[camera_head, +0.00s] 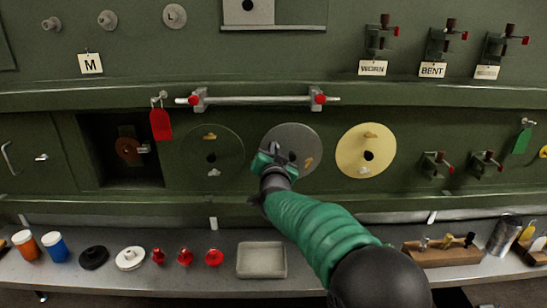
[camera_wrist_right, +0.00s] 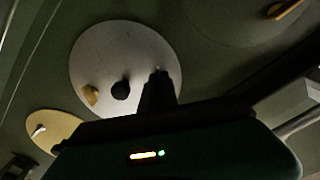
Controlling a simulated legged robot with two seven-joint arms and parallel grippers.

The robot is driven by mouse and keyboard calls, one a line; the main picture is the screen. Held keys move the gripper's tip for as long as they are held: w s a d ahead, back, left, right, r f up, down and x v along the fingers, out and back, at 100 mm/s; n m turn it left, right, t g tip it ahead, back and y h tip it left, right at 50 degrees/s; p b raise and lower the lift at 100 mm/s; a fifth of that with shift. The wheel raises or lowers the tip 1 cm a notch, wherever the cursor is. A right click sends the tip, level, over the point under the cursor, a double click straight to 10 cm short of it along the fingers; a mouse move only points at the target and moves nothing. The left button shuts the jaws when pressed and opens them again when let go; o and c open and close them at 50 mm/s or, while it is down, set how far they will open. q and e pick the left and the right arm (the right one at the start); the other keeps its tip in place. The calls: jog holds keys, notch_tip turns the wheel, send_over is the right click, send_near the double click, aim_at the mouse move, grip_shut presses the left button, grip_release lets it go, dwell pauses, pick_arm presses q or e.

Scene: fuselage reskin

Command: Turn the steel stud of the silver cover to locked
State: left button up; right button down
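The silver cover (camera_head: 297,131) is a round grey disc on the green wall, and it also shows in the wrist view (camera_wrist_right: 112,50). It has a dark centre hole and a brass stud (camera_head: 309,163), seen left of the hole in the wrist view (camera_wrist_right: 90,95). My right gripper (camera_head: 272,158) is at the cover's lower left edge in the head view. Its dark fingers overlap the cover in the wrist view. A small pale tip, perhaps the steel stud (camera_wrist_right: 158,70), shows at the fingertips. The fingers hide most of it, so its angle and any grip on it are unclear. My left gripper is out of view.
A green cover (camera_head: 214,150) is to the left and a yellow cover (camera_head: 365,150) to the right. A silver bar (camera_head: 258,99) with red ends runs above. A red tag (camera_head: 160,124) hangs at upper left. A grey tray (camera_head: 262,260) and several small parts are on the bench below.

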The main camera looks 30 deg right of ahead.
jog(key=shift+a+m, duration=0.1)
jog(key=shift+m, duration=0.3)
jog(key=shift+f, duration=0.1)
jog(key=c, duration=1.6)
grip_release()
jog(key=shift+w, duration=0.1)
jog(key=shift+a, duration=0.1)
jog(key=b+v, duration=0.1)
jog(key=v, duration=1.5)
jog(key=shift+s+a, duration=0.25)
jog(key=shift+s, duration=0.05)
jog(key=shift+f, duration=0.1)
